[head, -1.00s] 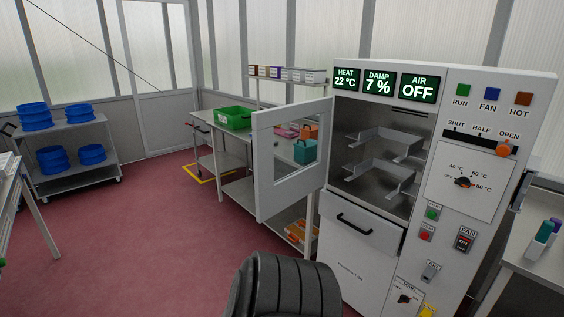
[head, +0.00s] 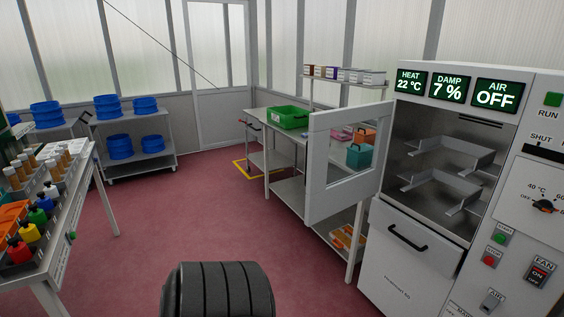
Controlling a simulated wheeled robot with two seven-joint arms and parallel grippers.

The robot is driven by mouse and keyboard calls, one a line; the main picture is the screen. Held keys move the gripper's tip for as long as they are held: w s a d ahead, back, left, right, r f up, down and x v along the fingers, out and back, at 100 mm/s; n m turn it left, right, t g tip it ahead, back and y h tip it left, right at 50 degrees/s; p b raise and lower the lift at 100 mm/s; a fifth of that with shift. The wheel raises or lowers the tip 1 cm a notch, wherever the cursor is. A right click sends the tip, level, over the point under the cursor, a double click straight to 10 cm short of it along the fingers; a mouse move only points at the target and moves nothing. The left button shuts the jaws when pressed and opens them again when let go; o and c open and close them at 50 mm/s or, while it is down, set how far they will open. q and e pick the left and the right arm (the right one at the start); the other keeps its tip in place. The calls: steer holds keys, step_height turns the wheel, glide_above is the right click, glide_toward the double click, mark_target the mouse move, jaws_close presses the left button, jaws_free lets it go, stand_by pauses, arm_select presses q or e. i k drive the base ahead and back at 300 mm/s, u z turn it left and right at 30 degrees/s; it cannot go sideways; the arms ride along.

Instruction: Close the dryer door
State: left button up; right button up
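The dryer (head: 400,275) stands at the right in the head view. Its displays read HEAT 22 °C, DAMP 7 % and AIR OFF. The dryer door (head: 321,170), a white frame with a window, is swung wide open to the left of the chamber. The open chamber (head: 440,160) shows metal shelf brackets inside and no visible load. Below it is a front panel with a black handle (head: 408,238). A dark ribbed part of my own body shows at the bottom edge, apart from the door. Neither gripper shows in this view.
A bench (head: 256,123) with a green crate (head: 288,117) stands behind the door. A table (head: 70,205) with bottles and sample tubes is at the left. A rack (head: 160,165) with blue round containers stands farther back. The red floor (head: 190,215) between is clear.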

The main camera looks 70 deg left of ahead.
mark_target(323, 201)
steer(key=u, duration=3)
steer(key=i, duration=3.3)
steer(key=z, duration=3.15)
steer(key=i, duration=1)
